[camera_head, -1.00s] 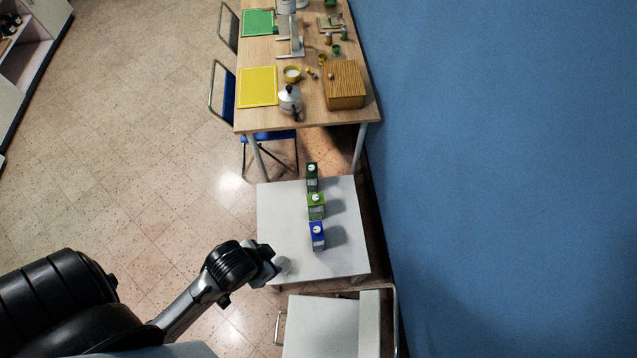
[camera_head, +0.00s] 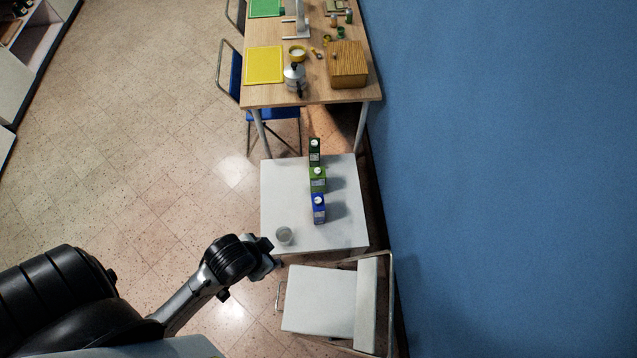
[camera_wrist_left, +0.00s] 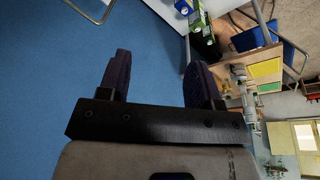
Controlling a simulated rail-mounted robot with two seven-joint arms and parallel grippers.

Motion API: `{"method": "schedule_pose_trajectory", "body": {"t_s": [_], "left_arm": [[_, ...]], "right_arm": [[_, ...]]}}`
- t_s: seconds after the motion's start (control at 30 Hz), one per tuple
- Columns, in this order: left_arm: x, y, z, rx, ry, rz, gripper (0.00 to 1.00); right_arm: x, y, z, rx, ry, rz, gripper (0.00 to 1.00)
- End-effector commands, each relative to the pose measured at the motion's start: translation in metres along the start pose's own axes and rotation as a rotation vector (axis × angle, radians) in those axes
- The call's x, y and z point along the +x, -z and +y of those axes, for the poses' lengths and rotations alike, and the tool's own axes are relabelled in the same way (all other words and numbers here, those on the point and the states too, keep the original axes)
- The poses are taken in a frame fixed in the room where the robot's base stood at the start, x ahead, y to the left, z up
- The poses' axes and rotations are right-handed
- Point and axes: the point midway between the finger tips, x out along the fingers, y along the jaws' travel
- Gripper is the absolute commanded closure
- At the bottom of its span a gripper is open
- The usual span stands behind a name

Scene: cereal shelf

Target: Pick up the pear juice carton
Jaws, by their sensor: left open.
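Three juice cartons stand upright in a row on the small white table (camera_head: 283,185): a dark green carton (camera_head: 314,158) at the far end, a light green carton (camera_head: 318,186) in the middle and a blue carton (camera_head: 319,214) nearest. Their labels are too small to read, so I cannot tell which is pear. My left gripper (camera_head: 272,262) is by the table's near left corner, apart from the cartons. In the left wrist view its fingers (camera_wrist_left: 161,75) are spread with nothing between them, and the light green carton (camera_wrist_left: 200,32) shows beyond at the top. My right gripper is not in view.
A white chair (camera_head: 320,302) is in front of the table. A wooden table (camera_head: 275,91) with kitchenware stands behind. A blue wall (camera_head: 500,170) bounds the right; floor is free at left.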

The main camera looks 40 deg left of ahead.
Motion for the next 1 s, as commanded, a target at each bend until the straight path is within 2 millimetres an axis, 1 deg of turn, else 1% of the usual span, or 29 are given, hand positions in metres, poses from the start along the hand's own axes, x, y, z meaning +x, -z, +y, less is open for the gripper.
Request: {"method": "schedule_pose_trajectory", "body": {"t_s": [0.37, 0.77, 1.0], "left_arm": [[0.0000, -0.0005, 0.0036, -0.009, -0.009, -0.001, 0.42], [0.0000, -0.0004, 0.0048, -0.012, -0.012, -0.001, 0.03], [0.0001, -0.0010, 0.0027, -0.005, -0.007, -0.002, 0.02]], "right_arm": [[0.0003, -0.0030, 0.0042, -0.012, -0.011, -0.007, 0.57], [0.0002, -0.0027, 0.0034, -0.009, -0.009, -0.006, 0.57], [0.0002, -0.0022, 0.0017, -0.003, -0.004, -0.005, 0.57]]}}
